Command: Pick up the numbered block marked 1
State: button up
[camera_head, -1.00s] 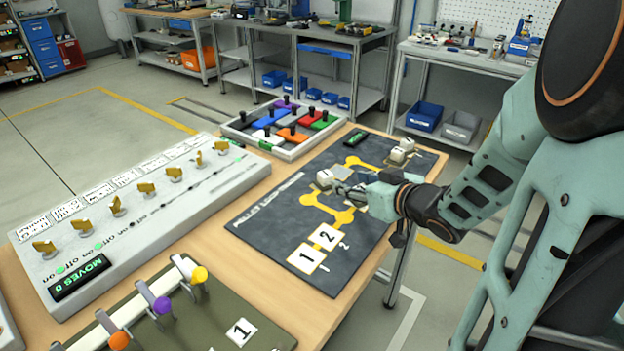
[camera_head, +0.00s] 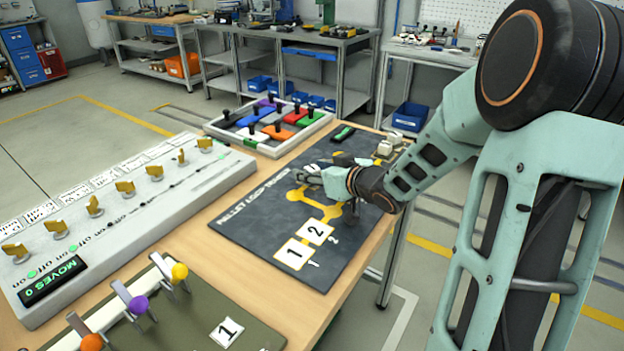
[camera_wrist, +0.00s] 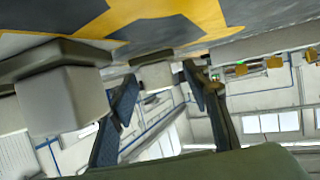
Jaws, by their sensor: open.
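A pale grey block (camera_head: 314,168) stands on the dark pallet-loop board (camera_head: 262,225), at my gripper's (camera_head: 318,170) fingertips. Its top carries a dark mark, mostly hidden and too small to read now. In the wrist view, which is upside down, this block (camera_wrist: 156,76) shows in the gap between my open fingers (camera_wrist: 160,88), with no clear contact. Another pale block (camera_head: 385,148) stands near the board's far right edge. A large pale block (camera_wrist: 62,98) shows close to the camera at the left of the wrist view, outside my fingers. My gripper is low over the board.
A switch panel (camera_head: 110,215) stands at left. A colored-tile tray (camera_head: 255,142) lies beyond the board. An olive lever board (camera_head: 190,325) is nearest.

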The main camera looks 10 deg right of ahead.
jog(key=shift+w, duration=0.1)
jog(key=shift+c, duration=0.2)
grip_shut()
jog(key=shift+r, duration=0.15)
